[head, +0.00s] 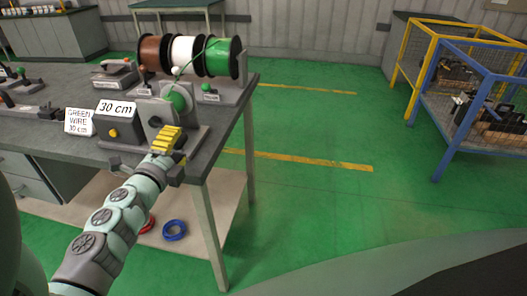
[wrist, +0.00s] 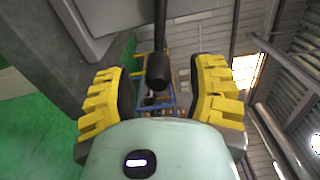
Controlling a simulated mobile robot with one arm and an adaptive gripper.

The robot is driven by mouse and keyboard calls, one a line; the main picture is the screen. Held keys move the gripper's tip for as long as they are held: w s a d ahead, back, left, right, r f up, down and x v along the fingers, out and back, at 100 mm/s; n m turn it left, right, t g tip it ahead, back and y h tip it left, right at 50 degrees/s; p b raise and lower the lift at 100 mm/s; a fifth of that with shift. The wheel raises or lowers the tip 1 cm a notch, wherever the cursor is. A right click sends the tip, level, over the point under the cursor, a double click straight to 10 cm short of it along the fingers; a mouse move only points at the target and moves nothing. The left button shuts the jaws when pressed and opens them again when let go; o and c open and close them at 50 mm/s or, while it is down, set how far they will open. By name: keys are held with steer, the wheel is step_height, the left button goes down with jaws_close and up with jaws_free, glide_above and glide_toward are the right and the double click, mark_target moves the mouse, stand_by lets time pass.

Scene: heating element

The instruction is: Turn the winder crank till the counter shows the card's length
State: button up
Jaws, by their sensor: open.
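My gripper (head: 167,141) is in front of the winder. In the wrist view my gripper (wrist: 160,76) is open, with the dark crank handle (wrist: 158,70) between its yellow fingers, clear of both. The crank is mostly hidden by my gripper in the head view.
Brown, white and green wire spools (head: 190,57) stand behind the winder. A grey box (head: 115,73) and lever tools (head: 25,100) sit further left on the bench (head: 150,178). Blue and red coils lie on the lower shelf. Open green floor (head: 320,190) lies to the right.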

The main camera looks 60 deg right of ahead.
steer(key=v, duration=0.9)
steer(key=shift+a, duration=0.2)
